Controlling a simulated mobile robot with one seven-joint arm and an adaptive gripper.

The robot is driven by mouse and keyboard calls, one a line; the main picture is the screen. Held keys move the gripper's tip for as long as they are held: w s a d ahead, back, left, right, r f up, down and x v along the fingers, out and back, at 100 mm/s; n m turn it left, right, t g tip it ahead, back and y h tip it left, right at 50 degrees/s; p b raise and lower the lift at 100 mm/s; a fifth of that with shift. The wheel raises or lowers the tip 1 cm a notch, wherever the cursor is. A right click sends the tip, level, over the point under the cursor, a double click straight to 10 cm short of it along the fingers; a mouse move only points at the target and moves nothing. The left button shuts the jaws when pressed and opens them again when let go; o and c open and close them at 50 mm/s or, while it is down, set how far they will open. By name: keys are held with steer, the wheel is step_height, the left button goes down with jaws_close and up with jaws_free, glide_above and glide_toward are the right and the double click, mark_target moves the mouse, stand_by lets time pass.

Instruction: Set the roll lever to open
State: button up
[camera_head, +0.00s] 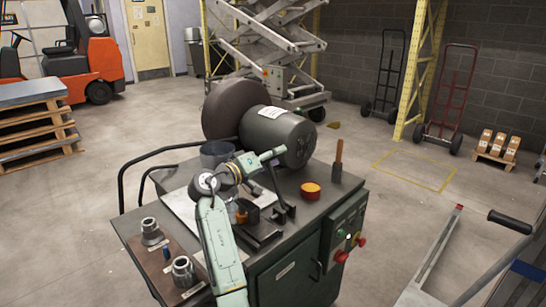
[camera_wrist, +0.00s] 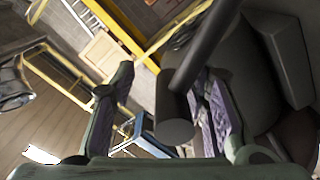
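In the wrist view my gripper (camera_wrist: 165,77) has its two fingers spread apart. A dark bar with a thick cylindrical end (camera_wrist: 176,118) reaches down between the fingers, closer to the right finger. I cannot tell whether it touches that finger. It looks like a lever handle, but its identity is not certain. In the head view my pale green arm reaches over the workbench (camera_head: 285,262), its end close to the grey drum (camera_head: 280,135). The fingers are too small to make out there, and no lever marking is readable.
A brown wheel (camera_head: 234,104) stands behind the drum. An upright brown handle (camera_head: 338,160), a yellow-red button (camera_head: 310,191) and a control panel (camera_head: 346,236) are at the right. Metal fittings (camera_head: 183,271) lie front left. A black-handled cart (camera_head: 510,222) stands at lower right.

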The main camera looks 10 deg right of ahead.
steer(key=shift+d+r, duration=0.1)
steer(key=shift+d, duration=0.05)
step_height(320, 180, up, 10)
steer(key=shift+f, duration=0.1)
stand_by(0.4)
steer(key=shift+a, duration=0.2)
